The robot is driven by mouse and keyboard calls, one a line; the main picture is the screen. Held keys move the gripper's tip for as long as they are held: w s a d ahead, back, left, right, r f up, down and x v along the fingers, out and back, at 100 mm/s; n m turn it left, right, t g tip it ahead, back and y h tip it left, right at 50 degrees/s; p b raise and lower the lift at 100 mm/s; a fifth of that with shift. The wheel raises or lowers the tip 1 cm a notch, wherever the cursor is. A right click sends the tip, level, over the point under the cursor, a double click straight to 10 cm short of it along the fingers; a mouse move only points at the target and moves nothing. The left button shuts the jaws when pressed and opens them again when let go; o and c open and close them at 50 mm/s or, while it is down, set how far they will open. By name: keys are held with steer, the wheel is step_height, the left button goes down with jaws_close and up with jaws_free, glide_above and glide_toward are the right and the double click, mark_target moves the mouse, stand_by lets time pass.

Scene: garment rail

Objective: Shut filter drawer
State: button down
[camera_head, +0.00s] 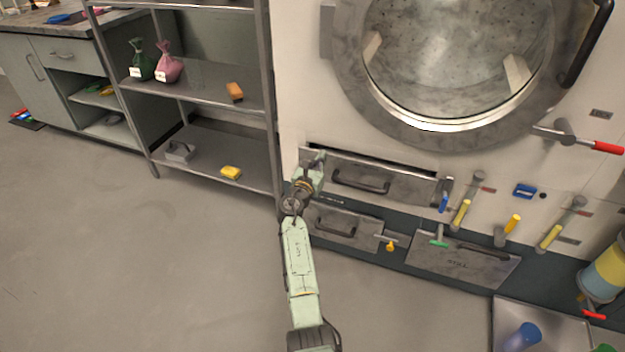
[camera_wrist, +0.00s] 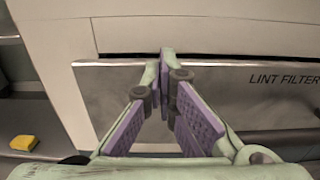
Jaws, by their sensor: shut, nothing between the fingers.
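The filter drawer (camera_head: 408,187) is a grey metal front with a black bar handle (camera_head: 360,182), below the round door of the machine. A dark gap shows along its top edge, so it stands slightly out. In the wrist view the drawer front (camera_wrist: 240,90) carries the words "LINT FILTER", with the dark gap above it. My gripper (camera_head: 319,158) is at the left end of the drawer, left of the handle. In the wrist view its purple-padded fingers (camera_wrist: 165,58) are shut and empty, their tips over the drawer's upper edge. I cannot tell whether they touch it.
A lower panel with a handle (camera_head: 345,228) and a tilted flap (camera_head: 462,262) lie below. Several levers with coloured grips, one yellow (camera_head: 461,214), stand to the right. A metal shelf (camera_head: 215,88) stands left. The floor (camera_head: 130,250) in front is clear.

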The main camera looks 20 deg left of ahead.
steer(key=w+b, duration=0.1)
steer(key=w, duration=0.2)
steer(key=shift+w, duration=0.1)
steer(key=shift+w+d+r, duration=0.1)
steer(key=shift+w+r, duration=0.1)
steer(key=shift+r, duration=0.05)
steer(key=shift+r, duration=0.1)
